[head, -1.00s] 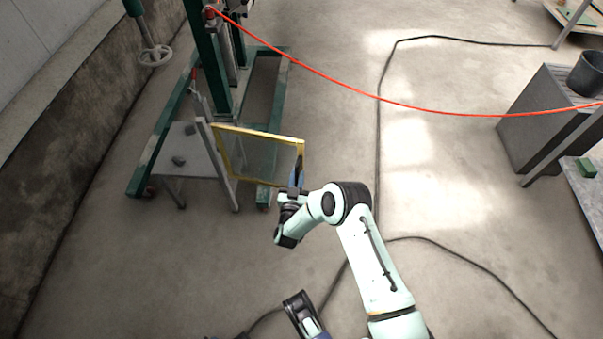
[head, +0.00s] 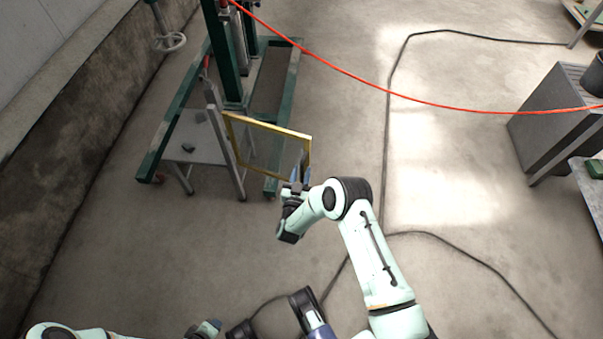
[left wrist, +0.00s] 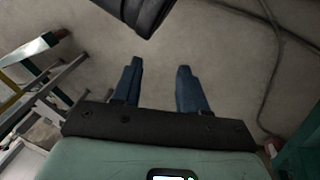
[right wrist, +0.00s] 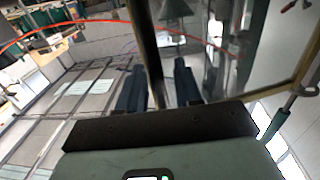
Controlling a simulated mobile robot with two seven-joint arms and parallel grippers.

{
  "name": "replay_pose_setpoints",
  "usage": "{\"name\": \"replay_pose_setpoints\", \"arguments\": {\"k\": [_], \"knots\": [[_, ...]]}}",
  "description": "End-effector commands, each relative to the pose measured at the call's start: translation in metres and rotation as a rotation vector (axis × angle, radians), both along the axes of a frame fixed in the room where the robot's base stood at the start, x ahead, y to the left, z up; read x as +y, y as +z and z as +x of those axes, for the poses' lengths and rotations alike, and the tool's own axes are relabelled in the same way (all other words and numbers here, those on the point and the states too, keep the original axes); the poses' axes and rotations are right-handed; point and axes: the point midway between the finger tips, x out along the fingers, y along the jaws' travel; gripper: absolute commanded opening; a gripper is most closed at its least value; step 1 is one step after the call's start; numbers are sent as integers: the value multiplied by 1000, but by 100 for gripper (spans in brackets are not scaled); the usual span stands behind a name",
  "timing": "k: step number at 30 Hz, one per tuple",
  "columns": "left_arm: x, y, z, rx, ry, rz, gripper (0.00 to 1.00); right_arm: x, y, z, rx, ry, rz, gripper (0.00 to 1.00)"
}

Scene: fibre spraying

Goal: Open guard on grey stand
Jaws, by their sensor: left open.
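The grey stand (head: 242,183) is low, beside the green machine frame at upper left in the head view. The guard (head: 270,125), a yellow-edged frame with a see-through pane, juts out to the right from the stand's post. My right gripper (head: 301,176) is at the guard's outer edge. In the right wrist view a dark upright bar of the guard (right wrist: 148,45) runs between the fingers of the right gripper (right wrist: 160,82). Whether they press on it I cannot tell. My left gripper (left wrist: 157,78) is open and empty over bare floor, far from the guard.
A green machine frame (head: 222,60) stands behind the stand, near a concrete wall (head: 85,110). A red hose (head: 400,94) crosses from it to the right. Dark cables (head: 384,140) lie on the floor. A grey cabinet (head: 548,130) is at right.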

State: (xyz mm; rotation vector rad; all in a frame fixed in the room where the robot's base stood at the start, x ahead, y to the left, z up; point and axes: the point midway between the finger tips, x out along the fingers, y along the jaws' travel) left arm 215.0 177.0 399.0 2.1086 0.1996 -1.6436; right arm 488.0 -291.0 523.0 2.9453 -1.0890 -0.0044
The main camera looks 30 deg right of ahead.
Motion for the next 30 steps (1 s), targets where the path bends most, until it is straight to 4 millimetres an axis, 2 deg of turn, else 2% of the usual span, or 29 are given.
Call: {"name": "replay_pose_setpoints", "arguments": {"k": [8,21,25,30], "knots": [[-3,5,-6,14,-5,-7,43,10,1,-10,0,0,1,34],[-19,27,-37,97,-40,-49,43,70,1,-81,2,3,1,34],[-22,30,-43,110,-46,-55,43,81,1,-94,2,2,1,34],[-24,31,-46,119,-48,-59,43,87,1,-101,0,1,0,34]]}}
